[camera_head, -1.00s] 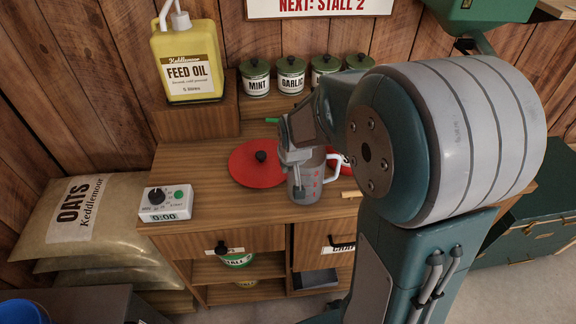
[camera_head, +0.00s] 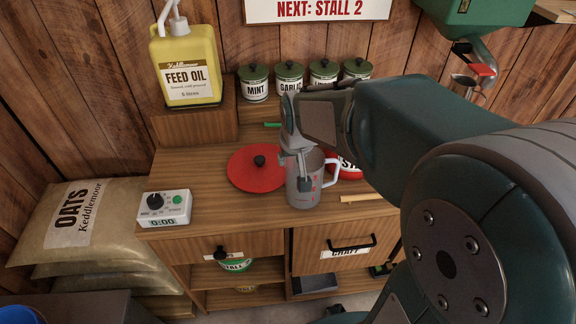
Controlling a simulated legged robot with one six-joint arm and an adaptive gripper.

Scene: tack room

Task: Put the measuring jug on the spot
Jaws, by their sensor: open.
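The measuring jug (camera_head: 303,191) is a grey, see-through cup with red marks and a white handle on its right. It stands upright on the wooden counter (camera_head: 215,208), near the front edge. My gripper (camera_head: 304,172) is open at the jug, pointing down, with a finger in front of its upper wall. The other finger is hard to make out, and I cannot tell whether either touches. No marked spot can be made out on the counter; the jug and my arm hide part of it.
A red lid (camera_head: 250,178) with a black knob lies left of the jug. A red tin (camera_head: 345,168) is partly hidden behind it. A wooden strip (camera_head: 361,198) lies to the right. A white timer (camera_head: 165,207) sits front left. Feed oil (camera_head: 187,70) and several tins stand behind.

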